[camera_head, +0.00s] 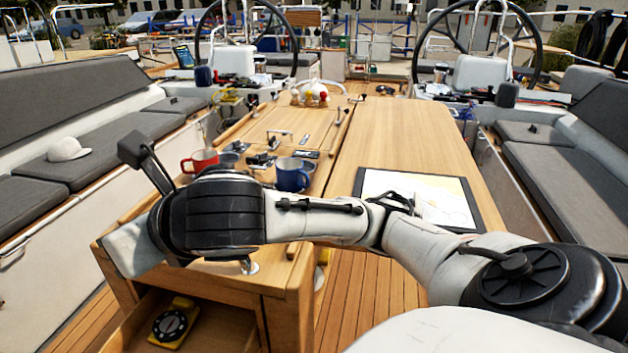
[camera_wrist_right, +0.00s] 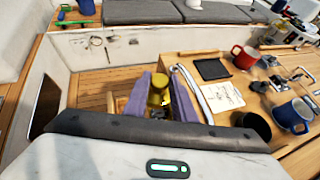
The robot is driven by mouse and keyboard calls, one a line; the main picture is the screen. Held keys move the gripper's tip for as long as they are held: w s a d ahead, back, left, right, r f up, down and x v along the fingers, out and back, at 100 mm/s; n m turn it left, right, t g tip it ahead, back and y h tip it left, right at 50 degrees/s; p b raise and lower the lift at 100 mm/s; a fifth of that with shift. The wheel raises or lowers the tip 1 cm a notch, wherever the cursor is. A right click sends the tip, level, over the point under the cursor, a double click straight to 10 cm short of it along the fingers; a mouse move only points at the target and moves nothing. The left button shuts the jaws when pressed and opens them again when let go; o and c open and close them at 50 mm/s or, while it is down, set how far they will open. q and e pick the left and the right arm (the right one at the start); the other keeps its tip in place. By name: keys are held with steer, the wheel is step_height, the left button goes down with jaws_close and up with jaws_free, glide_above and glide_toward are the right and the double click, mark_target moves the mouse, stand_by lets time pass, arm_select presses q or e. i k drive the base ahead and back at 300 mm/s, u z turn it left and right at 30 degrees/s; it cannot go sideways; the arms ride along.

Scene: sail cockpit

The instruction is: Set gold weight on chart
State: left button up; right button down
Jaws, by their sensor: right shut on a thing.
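The chart (camera_head: 425,200), a pale sheet with a dark border, lies on the right half of the wooden table, partly covered by my right arm in the head view. My right gripper (camera_wrist_right: 161,90) is shut on the gold weight (camera_wrist_right: 156,92), a small yellow-gold piece between its two purple-grey fingers in the wrist view. It is at the table's left end, well to the left of the chart. Its fingers and the weight are hidden in the head view. My left gripper is not in view.
A red mug (camera_head: 201,161) and a blue mug (camera_head: 292,175) stand on the table near my forearm. An open drawer below holds a yellow instrument with a black dial (camera_head: 171,325). A notebook (camera_wrist_right: 210,92) lies near the table edge. Clear wood lies beyond the chart.

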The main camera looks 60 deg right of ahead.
mark_target(454, 215)
steer(key=k, duration=0.15)
steer(key=z, duration=2.9)
steer(key=i, duration=0.8)
steer(key=u, duration=0.55)
